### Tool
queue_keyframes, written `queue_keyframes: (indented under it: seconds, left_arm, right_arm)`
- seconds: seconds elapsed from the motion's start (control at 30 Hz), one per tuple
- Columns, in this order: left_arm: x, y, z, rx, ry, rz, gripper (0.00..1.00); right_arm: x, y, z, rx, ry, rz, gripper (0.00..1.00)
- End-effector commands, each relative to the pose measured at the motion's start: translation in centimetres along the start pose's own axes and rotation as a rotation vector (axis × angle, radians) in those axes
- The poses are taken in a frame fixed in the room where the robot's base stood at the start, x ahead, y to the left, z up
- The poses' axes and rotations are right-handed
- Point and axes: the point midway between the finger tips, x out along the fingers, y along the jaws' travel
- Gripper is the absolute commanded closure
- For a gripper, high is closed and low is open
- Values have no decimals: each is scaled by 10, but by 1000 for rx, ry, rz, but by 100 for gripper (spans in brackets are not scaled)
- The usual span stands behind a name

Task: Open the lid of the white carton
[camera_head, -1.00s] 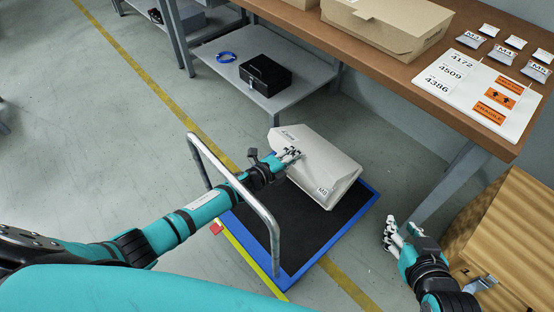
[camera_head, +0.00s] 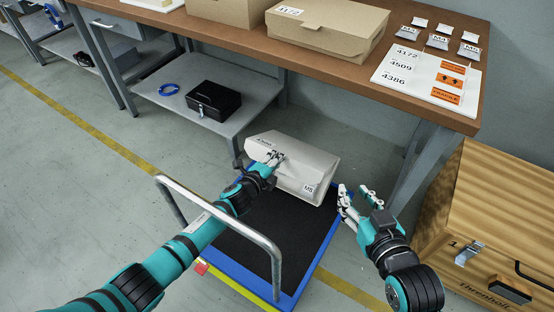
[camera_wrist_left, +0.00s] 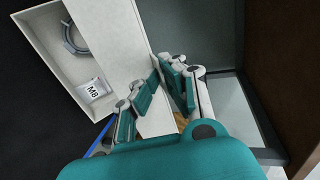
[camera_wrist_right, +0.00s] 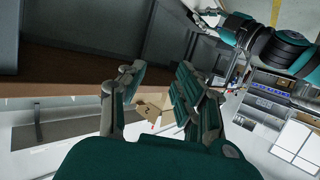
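The white carton (camera_head: 312,165) sits on a low trolley with a black deck (camera_head: 240,235) and blue rim. My left gripper (camera_head: 275,158) is at the carton's lid. In the left wrist view its fingers (camera_wrist_left: 160,62) close around the edge of the white lid panel (camera_wrist_left: 112,40); the exact contact is partly hidden. The lid stands away from the tray, whose inside shows a grey ring (camera_wrist_left: 75,40) and a packet marked M8 (camera_wrist_left: 93,90). My right gripper (camera_head: 355,198) is open and empty, right of the carton. Its spread fingers show in the right wrist view (camera_wrist_right: 160,68).
The trolley's grey handle (camera_head: 225,215) arches beside my left arm. A workbench (camera_head: 390,85) with cardboard boxes (camera_head: 325,30) stands behind. Its lower shelf (camera_head: 250,90) holds a black cash box (camera_head: 213,101). A wooden crate (camera_head: 500,200) stands at the right. Floor at left is clear.

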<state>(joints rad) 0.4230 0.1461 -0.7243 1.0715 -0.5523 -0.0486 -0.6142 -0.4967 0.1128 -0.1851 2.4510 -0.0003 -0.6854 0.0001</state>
Motion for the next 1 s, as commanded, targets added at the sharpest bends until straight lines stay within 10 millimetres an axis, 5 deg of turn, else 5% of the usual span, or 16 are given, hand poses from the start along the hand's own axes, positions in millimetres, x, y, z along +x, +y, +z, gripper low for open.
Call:
queue_keyframes:
  seconds: [0.77, 0.93, 1.0]
  left_arm:
    - [0, -1, 1, 0, 0, -2, 100]
    - [0, -1, 1, 0, 0, -1, 74]
    - [0, 0, 0, 0, 0, -1, 74]
  right_arm:
    - [0, 0, 0, 0, -1, 0, 67]
    - [0, 0, 0, 0, -1, 0, 67]
    - [0, 0, 0, 0, -1, 0, 67]
